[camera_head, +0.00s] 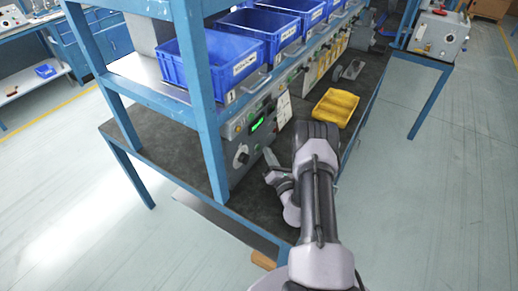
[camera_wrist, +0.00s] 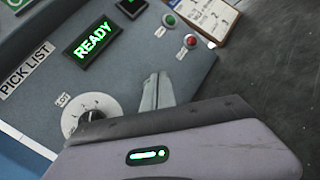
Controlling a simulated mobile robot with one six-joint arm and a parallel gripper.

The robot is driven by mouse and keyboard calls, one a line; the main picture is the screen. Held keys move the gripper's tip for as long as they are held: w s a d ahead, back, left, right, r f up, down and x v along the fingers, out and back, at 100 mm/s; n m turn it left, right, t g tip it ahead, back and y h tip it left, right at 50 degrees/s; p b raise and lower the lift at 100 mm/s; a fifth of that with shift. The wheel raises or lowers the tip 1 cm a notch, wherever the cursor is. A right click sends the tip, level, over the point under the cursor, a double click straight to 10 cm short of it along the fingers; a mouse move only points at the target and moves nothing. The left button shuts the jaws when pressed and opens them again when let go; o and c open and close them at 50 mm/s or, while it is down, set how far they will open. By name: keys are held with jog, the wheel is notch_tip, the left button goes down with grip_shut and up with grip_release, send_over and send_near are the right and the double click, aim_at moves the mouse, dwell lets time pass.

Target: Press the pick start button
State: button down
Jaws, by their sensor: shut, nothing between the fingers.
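The grey control panel (camera_wrist: 135,60) fills the upper left of the wrist view, with a lit "READY" display (camera_wrist: 92,42) and a "PICK LIST" label (camera_wrist: 27,70). A green button (camera_wrist: 170,19) and a red button (camera_wrist: 190,41) sit right of the display. Their labels are too small to read, so I cannot tell which is pick start. A white dial (camera_wrist: 88,112) is at lower left. My gripper (camera_wrist: 157,78) is shut and empty, its tips over the panel between dial and red button; contact is unclear. In the head view my gripper (camera_head: 268,156) is beside the panel (camera_head: 245,150).
Blue bins (camera_head: 225,60) stand on the shelf above the panel. A blue frame post (camera_head: 205,120) is left of it. A yellow tray (camera_head: 335,107) lies on the dark bench top (camera_head: 160,120) beyond my arm. A paper card (camera_wrist: 208,16) is near the buttons.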

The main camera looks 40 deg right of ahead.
jog(key=shift+w+a, duration=0.2)
jog(key=shift+w, duration=0.2)
jog(key=shift+w+a+b, duration=0.15)
jog(key=shift+w+b, duration=0.15)
jog(key=shift+w, duration=0.05)
dwell(0.7)
jog(key=shift+s+d, duration=0.35)
jog(key=shift+s, duration=0.4)
jog(key=shift+s+d, duration=0.3)
jog(key=shift+s, duration=0.45)
jog(key=shift+s+d, duration=0.35)
jog(key=shift+s, duration=0.45)
jog(key=shift+s+d, duration=0.3)
jog(key=shift+s, duration=0.45)
